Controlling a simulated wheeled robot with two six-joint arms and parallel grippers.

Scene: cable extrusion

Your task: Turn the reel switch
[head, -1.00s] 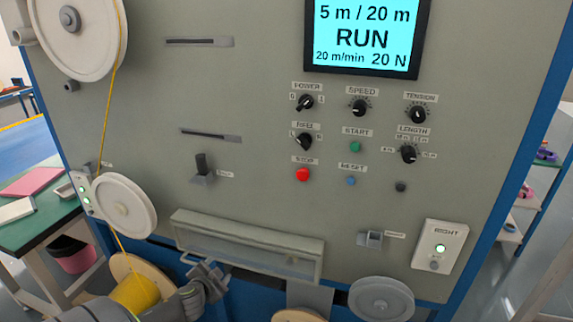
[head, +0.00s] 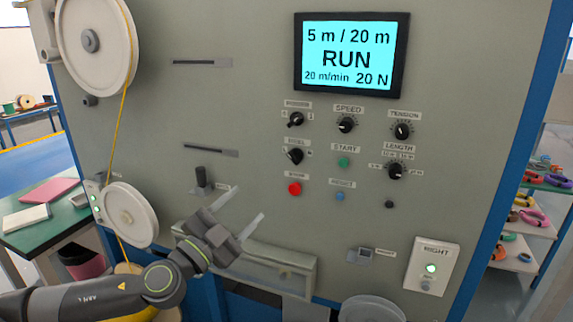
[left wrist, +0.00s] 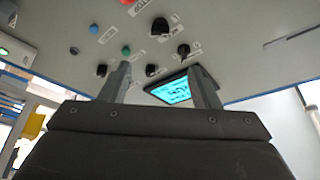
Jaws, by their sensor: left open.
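The reel switch (head: 295,156) is a small black knob on the grey machine panel, between the power knob above and the red stop button below. Its label is partly readable, and its white mark seems to point up and left. In the left wrist view a black knob (left wrist: 160,27) near the top looks like the same switch. My left gripper (head: 243,206) is below and left of the switch, fingers apart, empty and pointing up and right, clear of the knob. In the left wrist view its two fingers (left wrist: 160,85) stand apart. My right gripper is not visible.
The screen (head: 351,55) reads RUN above the controls. Speed (head: 346,125), tension (head: 402,131) and length (head: 396,171) knobs lie to the right. The stop button (head: 295,188) is close under the switch. A clear-fronted tray (head: 285,265) juts out below.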

